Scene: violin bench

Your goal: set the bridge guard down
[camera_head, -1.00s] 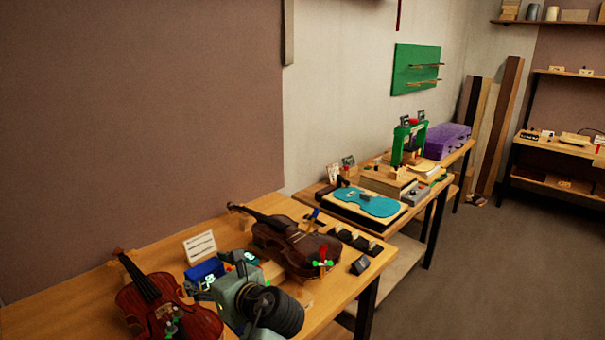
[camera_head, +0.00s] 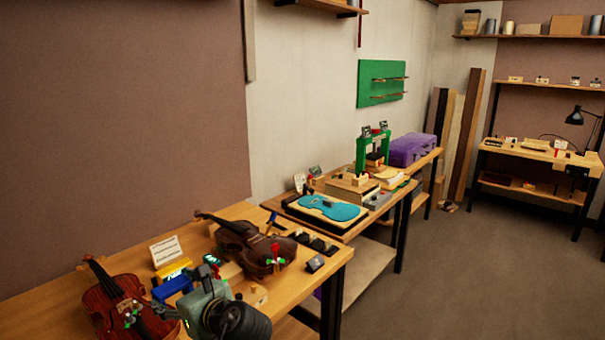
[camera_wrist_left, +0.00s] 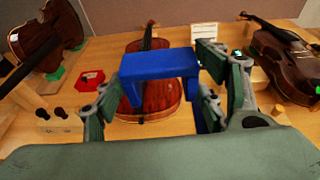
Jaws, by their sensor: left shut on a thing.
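The bridge guard, a blue U-shaped bracket (camera_head: 172,288), is held in my left gripper (camera_head: 188,285) over the near bench. In the left wrist view the guard (camera_wrist_left: 160,65) sits between the two fingers of the gripper (camera_wrist_left: 160,85), its flat top crosswise and legs pointing down. A reddish violin (camera_wrist_left: 160,95) lies beyond and below the guard in that view. Whether the guard touches anything below is hidden. My right gripper is not in view.
A reddish violin (camera_head: 108,297) lies left of my gripper and a dark violin (camera_head: 245,245) right of it. A yellow item (camera_head: 175,268) and a white card (camera_head: 165,250) stand behind. Small dark blocks (camera_head: 316,263) lie near the bench's right end.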

